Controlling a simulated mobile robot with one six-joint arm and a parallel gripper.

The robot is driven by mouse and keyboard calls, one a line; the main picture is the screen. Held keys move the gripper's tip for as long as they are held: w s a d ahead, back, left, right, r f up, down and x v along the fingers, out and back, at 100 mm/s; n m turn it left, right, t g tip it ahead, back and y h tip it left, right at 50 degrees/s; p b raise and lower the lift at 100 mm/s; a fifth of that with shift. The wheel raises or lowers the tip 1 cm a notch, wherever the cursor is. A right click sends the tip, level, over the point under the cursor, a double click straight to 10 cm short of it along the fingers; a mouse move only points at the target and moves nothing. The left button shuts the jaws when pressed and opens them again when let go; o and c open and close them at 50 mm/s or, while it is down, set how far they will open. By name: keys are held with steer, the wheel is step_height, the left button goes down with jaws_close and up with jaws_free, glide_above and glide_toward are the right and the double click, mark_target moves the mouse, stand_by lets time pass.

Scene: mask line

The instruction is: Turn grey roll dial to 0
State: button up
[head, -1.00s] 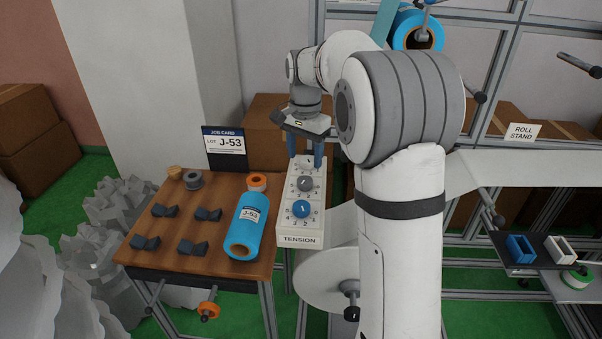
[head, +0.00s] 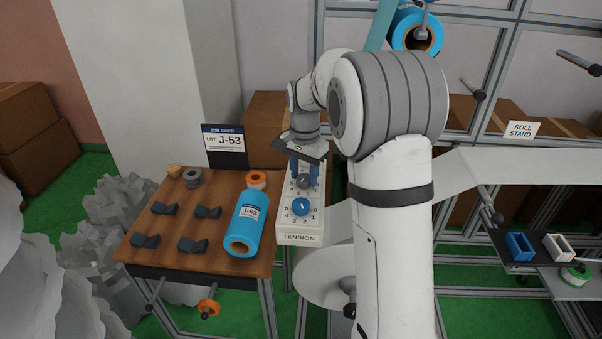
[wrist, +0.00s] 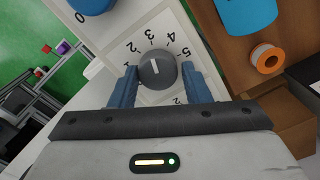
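The grey roll dial (head: 303,181) is the grey knob on the white TENSION panel (head: 299,239), behind the blue dial (head: 301,206). In the wrist view the grey dial (wrist: 157,72) shows a white mark pointing roughly toward the 3. The digits 2 to 5 around it are readable; its 0 is not visible. My gripper (head: 304,170) is down at the dial. In the wrist view its two blue fingers (wrist: 159,75) stand on either side of the knob, apart, with a narrow gap showing beside it.
The blue roll (head: 246,222) labelled J-53 lies left of the panel on the wooden table. An orange-cored tape roll (head: 257,180) is near the panel's left side. A job card (head: 224,146) stands at the back.

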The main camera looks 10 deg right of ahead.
steer(key=c, duration=0.6)
steer(key=shift+a+r, duration=0.1)
steer(key=shift+w+r+n, duration=0.1)
steer(key=shift+n, duration=0.3)
